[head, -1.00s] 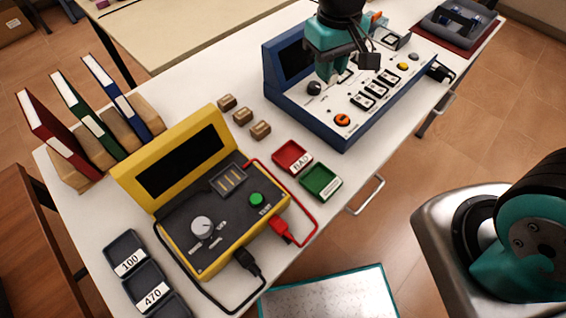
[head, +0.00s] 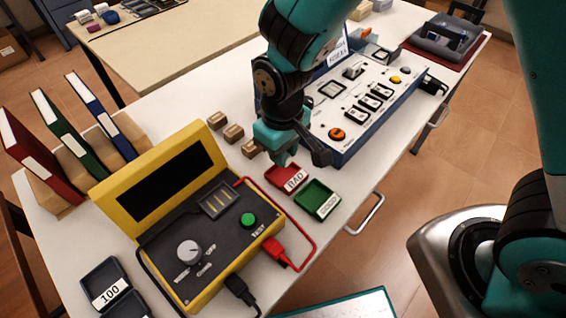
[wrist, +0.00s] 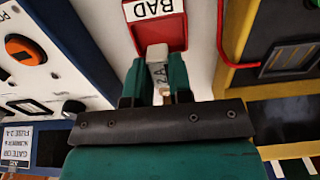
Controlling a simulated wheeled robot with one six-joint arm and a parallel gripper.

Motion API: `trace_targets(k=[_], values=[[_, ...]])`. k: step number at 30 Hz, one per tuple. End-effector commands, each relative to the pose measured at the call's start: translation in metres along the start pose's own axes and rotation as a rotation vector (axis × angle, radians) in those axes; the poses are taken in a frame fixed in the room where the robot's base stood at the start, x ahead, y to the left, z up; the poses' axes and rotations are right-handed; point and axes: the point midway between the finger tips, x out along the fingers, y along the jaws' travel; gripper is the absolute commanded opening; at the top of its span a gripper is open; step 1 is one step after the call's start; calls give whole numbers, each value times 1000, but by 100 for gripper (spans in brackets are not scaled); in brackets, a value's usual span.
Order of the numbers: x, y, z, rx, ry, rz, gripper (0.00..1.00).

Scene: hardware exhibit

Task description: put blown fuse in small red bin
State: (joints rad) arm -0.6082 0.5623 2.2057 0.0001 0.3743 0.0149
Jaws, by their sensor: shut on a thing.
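My gripper (head: 287,160) is low over the white table, just behind the small red bin (head: 279,177) labelled BAD. In the wrist view my gripper (wrist: 157,78) is shut on a small pale grey fuse (wrist: 157,53), with "2 A" lettering partly visible between the fingers. The fuse's tip lines up with the red bin (wrist: 174,38) and overlaps its edge in the picture. I cannot tell how high the fuse is above the bin. The fuse is hidden behind the fingers in the head view.
A green bin (head: 325,193) stands right beside the red one. A yellow tester (head: 220,262) with a red lead is to the left. A blue-framed console (head: 352,145) stands behind. Small brown blocks (head: 233,132) sit near the arm.

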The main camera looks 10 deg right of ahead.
Motion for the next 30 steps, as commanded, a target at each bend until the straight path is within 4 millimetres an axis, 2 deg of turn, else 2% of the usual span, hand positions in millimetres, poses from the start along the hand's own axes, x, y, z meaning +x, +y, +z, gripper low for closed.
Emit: trace_targets(k=[10, 23, 24, 30], values=[[41, 0, 0, 1, -2, 0, 0], [49, 0, 0, 1, 1, 0, 0], [48, 0, 0, 1, 1, 0, 29], [47, 0, 0, 0, 1, 0, 31]])
